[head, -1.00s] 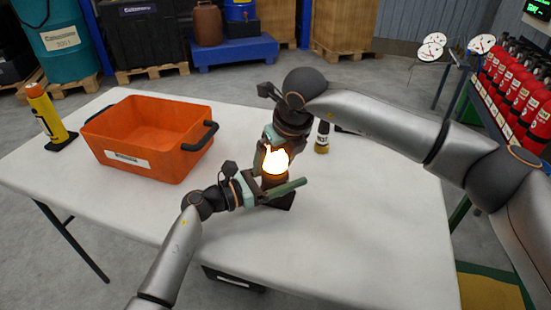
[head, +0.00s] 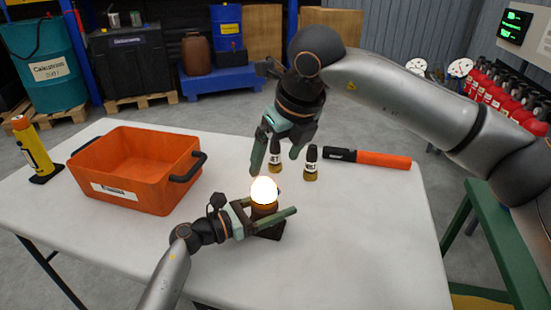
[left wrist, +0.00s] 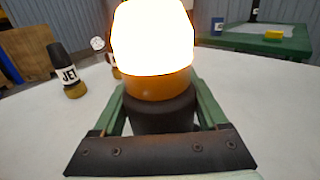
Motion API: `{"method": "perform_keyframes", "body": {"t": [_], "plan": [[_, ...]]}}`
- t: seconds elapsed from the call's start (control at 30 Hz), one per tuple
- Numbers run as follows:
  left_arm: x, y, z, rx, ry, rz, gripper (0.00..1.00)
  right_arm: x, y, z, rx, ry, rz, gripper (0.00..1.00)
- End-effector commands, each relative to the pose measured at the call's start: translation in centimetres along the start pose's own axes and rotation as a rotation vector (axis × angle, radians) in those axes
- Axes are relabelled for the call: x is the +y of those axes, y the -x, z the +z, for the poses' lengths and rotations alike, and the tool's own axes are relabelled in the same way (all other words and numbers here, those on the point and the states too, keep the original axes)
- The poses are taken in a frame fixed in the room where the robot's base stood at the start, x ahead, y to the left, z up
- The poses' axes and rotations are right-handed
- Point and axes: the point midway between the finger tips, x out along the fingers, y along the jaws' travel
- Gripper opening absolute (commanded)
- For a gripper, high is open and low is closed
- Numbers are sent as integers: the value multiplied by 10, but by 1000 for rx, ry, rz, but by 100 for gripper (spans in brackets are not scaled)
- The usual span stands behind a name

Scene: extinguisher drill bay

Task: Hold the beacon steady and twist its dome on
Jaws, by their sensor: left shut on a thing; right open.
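The beacon stands upright on the white table, with a dark base (head: 270,231) under a brightly glowing dome (head: 264,190). In the left wrist view the dome (left wrist: 152,40) glows white with an orange lower band, and sits on the dark round body (left wrist: 165,112). My left gripper (head: 268,213) is shut on the beacon's body, below the dome, one green finger on each side. My right gripper (head: 277,157) is open and empty, above and behind the dome, apart from it. Glare hides the dome's detail.
Two small dark nozzles with brass-coloured bottoms, one (head: 311,164) clear and one (head: 275,157) partly behind my right gripper, stand behind the beacon. An orange-and-black torch (head: 370,158) lies at back right. An orange crate (head: 130,200) and yellow canister (head: 34,150) are left. The front right tabletop is clear.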

Motion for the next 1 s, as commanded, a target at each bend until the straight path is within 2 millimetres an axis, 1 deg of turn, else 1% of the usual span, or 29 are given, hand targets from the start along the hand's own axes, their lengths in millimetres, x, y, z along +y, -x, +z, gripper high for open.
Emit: {"method": "perform_keyframes", "body": {"t": [0.13,0.17,0.33,0.37,0.57,0.67,0.77,0.87,1.0], "plan": [[-1,0,-1,1,0,-2,0,0,0,0,-1,0,0,95],[-1,0,-1,1,0,-2,78,0,0,0,-1,0,0,95],[-1,0,0,1,0,-1,97,0,0,0,-1,0,0,95],[-1,0,0,1,0,-1,100,0,0,0,-1,0,0,95],[0,0,0,0,0,0,100,0,0,0,-1,0,0,95],[0,4,0,1,0,1,100,0,0,0,-1,0,0,95],[1,15,-1,2,-1,2,100,0,0,0,-1,0,0,95],[0,34,-2,4,-3,1,100,0,0,0,-1,0,0,95],[0,65,-1,4,-3,1,100,0,0,0,-1,0,0,95]]}}
